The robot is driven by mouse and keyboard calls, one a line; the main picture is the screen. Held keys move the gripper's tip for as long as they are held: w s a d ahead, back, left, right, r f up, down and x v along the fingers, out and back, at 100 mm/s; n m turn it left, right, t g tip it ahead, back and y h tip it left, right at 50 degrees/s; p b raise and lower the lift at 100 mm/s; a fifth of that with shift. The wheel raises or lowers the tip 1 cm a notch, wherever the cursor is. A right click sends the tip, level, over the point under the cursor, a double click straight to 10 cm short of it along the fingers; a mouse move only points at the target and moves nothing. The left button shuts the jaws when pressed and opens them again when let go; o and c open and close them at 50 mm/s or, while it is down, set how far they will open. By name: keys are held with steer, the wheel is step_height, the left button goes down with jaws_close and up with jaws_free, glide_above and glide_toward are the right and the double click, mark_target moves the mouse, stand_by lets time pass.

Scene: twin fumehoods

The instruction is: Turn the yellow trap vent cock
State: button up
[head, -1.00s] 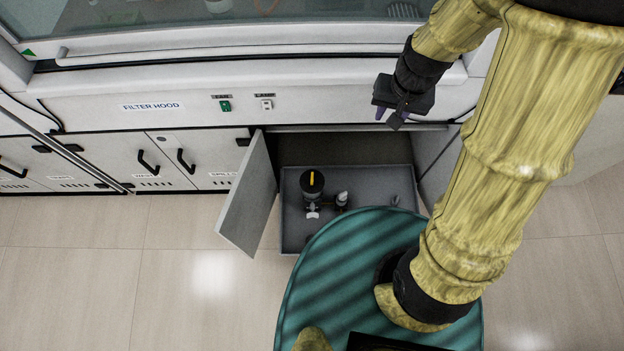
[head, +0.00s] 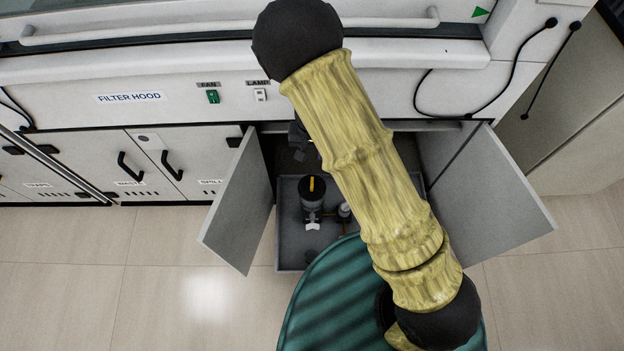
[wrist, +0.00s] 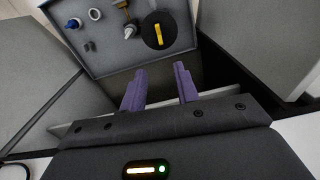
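The yellow vent cock (head: 311,184) is a small bar on top of a round black cap. The cap tops a dark cylindrical trap (head: 311,203) standing in a grey tray in the open cupboard. In the wrist view the yellow cock (wrist: 158,34) lies across the black disc, beyond my fingertips. My gripper (wrist: 160,84) shows two purple fingers, apart with nothing between them, short of the cock and not touching it. In the head view my arm hides most of the gripper.
Open doors flank the cupboard: left door (head: 238,205) and right door (head: 490,205). The hood's front ledge (head: 180,62) runs above.

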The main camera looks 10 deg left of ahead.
mark_target(312, 181)
step_height(312, 181, down, 18)
steer(key=b, duration=0.4)
steer(key=shift+r, duration=0.25)
jaws_close()
